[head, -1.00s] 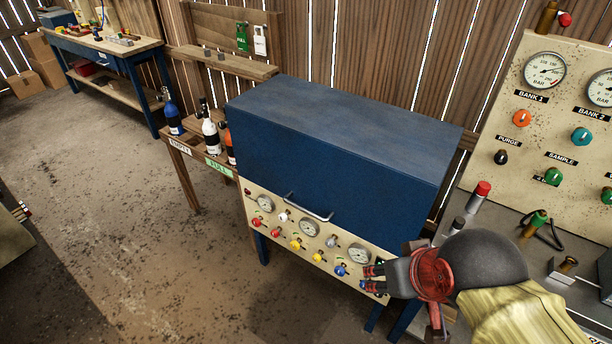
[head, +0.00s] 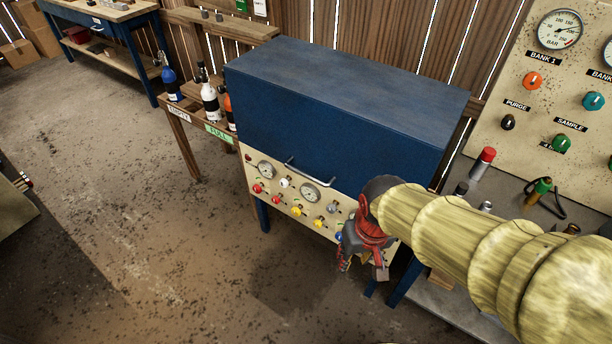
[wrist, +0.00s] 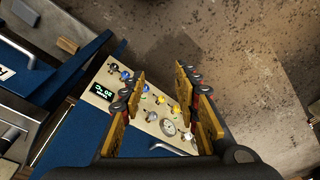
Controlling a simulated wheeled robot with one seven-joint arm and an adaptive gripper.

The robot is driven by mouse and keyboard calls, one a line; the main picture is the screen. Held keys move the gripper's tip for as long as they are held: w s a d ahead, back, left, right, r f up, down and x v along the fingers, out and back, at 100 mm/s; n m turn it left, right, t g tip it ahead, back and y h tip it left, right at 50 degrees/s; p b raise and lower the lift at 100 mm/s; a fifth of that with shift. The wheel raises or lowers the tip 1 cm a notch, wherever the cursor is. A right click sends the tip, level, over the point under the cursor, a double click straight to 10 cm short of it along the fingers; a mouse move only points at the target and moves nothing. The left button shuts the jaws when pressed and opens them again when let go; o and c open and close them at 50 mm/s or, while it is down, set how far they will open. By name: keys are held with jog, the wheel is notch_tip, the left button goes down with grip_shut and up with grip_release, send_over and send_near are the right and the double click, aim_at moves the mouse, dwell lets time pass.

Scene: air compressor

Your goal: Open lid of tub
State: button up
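The tub is a blue box with a closed blue lid (head: 340,115) and a curved metal handle (head: 308,173) on its lower front edge. A cream panel (head: 272,193) with gauges and coloured knobs sits below the lid. My gripper (head: 362,268) is in front of the panel's right end, pointing down, below and right of the handle and apart from it. In the wrist view my gripper (wrist: 168,95) has its two yellow-padded fingers spread with nothing held between them. The panel (wrist: 150,112) shows beyond them, and the blue lid (wrist: 88,140) is at lower left.
A gauge board (head: 545,85) and grey bench (head: 500,215) with fittings stand close on the right. Bottles (head: 208,100) sit in a wooden rack left of the tub. A blue workbench (head: 105,40) is at the back left. The floor (head: 150,240) in front is open.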

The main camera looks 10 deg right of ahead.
jog(key=w+a+f+m+t+b, duration=0.1)
jog(key=w+a+f+m, duration=0.1)
jog(key=w+f, duration=0.6)
jog(key=w+a+f+m+t, duration=0.1)
jog(key=w+a+f+m, duration=0.3)
jog(key=f, duration=0.7)
jog(key=m+t+y, duration=0.1)
jog(key=m+t, duration=1.2)
send_near(306, 174)
jog(key=w, duration=0.2)
jog(key=shift+w+a+f+b, duration=0.15)
jog(key=shift+w+f+b, duration=0.35)
jog(key=shift+w, duration=0.85)
jog(key=shift+w+a+f+b, duration=0.2)
jog(key=shift+w+b, duration=0.5)
jog(key=shift+w, duration=0.65)
jog(key=shift+w+a+f+b, duration=0.1)
jog(key=shift+w+f+b, duration=0.4)
jog(key=shift+w, duration=0.85)
jog(key=shift+r, duration=0.15)
jog(key=c, duration=0.8)
grip_shut()
